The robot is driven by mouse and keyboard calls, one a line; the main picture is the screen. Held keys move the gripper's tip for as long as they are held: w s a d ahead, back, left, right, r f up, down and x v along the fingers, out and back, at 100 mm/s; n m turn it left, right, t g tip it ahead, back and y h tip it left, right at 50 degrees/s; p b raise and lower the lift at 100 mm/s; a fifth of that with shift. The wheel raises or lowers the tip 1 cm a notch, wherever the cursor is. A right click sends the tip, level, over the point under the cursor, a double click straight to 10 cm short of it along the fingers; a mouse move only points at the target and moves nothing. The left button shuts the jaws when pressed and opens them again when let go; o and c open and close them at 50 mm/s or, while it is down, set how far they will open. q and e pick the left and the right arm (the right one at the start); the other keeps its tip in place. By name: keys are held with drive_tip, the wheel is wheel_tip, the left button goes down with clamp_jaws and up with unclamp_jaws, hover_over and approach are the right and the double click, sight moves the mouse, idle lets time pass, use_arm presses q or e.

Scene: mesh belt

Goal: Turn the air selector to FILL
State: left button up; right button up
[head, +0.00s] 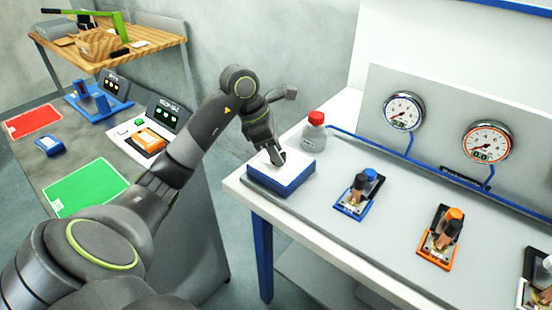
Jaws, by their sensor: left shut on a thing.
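A box with a white top and blue sides (290,181) sits at the left end of the white bench and looks like the air selector's housing. My left gripper (276,158) reaches down onto its white top and is shut on a small dark part there, seemingly the air selector's knob. The fingers mostly cover that part, so its pointing direction is hidden. No FILL marking is readable. My right gripper is not in view.
A blue-based valve (358,195) and an orange-based valve (439,238) are to the right, below two gauges (403,111). A grey table (75,150) with coloured mats stands left, across a floor gap.

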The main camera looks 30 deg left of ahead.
use_arm(q)
drive_tip(key=n+b, duration=0.2)
drive_tip(key=n, duration=0.1)
drive_tip(key=shift+s+f+t+y, duration=0.1)
drive_tip(key=shift+f+t+y, duration=0.1)
drive_tip(key=shift+t+y, duration=0.2)
drive_tip(key=shift+d+r+n+y, duration=0.15)
drive_tip(key=shift+n+y, duration=0.15)
drive_tip(key=shift+n, duration=0.5)
drive_tip(key=shift+r+n+t, duration=0.1)
drive_tip(key=shift+n+t, duration=0.2)
drive_tip(key=shift+n, duration=0.2)
drive_tip(key=shift+r+n+y+p, duration=0.1)
drive_tip(key=shift+n+y+p, duration=0.3)
drive_tip(key=shift+n+p, duration=0.35)
drive_tip(key=shift+n+y+p, duration=0.4)
drive_tip(key=shift+n+p, duration=0.95)
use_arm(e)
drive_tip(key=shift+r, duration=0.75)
